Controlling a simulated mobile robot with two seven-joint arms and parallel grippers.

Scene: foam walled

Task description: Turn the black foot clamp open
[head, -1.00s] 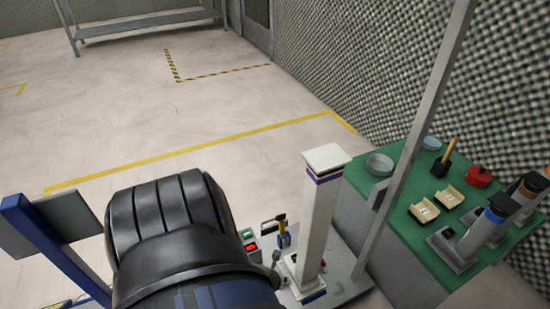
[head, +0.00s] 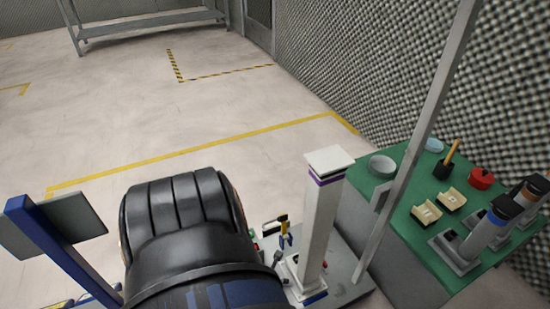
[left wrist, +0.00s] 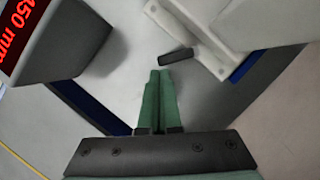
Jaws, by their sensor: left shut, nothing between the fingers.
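A short black lever (left wrist: 176,57), which looks like the black foot clamp, sticks out beside the foot of a white column (left wrist: 200,35) in the left wrist view. In the head view the white column (head: 317,220) stands upright on a grey base plate, with a dark small part (head: 277,258) by its foot. My left gripper (left wrist: 159,73) has two green fingers pressed together, empty, with the tips just below the lever's left end in the picture. I cannot tell whether they touch it. The head view hides this gripper behind my black arm. My right gripper is not seen.
A box with a red number display (left wrist: 22,30) is at the upper left of the left wrist view. A slanting grey post (head: 420,130) and a green-topped table (head: 395,205) with several items are to the right.

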